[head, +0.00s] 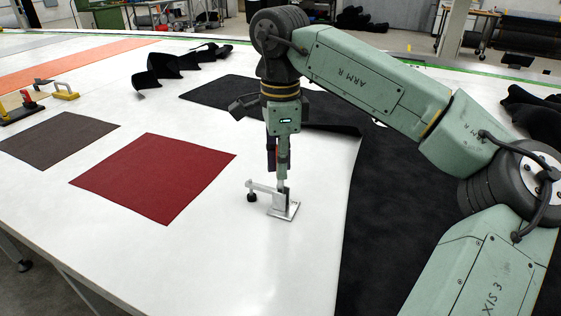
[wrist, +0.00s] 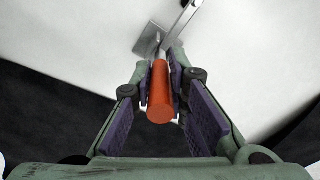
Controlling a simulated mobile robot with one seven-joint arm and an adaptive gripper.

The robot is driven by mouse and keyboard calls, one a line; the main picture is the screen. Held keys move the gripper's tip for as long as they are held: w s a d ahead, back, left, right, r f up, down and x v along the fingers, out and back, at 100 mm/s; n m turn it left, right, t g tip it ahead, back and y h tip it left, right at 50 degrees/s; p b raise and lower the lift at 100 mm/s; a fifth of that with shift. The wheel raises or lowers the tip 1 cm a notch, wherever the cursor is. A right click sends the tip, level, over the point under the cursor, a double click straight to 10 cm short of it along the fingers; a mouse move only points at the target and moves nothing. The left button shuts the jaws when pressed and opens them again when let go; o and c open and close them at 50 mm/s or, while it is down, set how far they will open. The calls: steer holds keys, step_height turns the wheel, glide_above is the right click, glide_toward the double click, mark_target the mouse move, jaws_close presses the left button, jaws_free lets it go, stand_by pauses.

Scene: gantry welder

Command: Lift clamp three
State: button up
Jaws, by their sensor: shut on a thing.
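A metal toggle clamp (head: 277,198) with a flat square base plate and a black-tipped arm reaching left is on the white table, near the edge of the black cloth. No number is readable on it. Its orange-red handle stands upright and shows end-on in the wrist view (wrist: 160,95). My gripper (head: 280,165) points straight down and is shut on that handle, with a purple-padded finger on each side. In the wrist view, the base plate (wrist: 149,40) shows beyond my fingertips. I cannot tell whether the plate touches the table or is slightly off it.
A dark red sheet (head: 155,177) and a brown sheet (head: 60,140) lie flat to the left. A yellow-handled tool (head: 66,91) is at the far left. Crumpled black cloth (head: 172,66) lies behind. Black cloth (head: 370,200) covers the right side. Bare white table (head: 230,265) is in front.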

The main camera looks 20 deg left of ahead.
jaws_close()
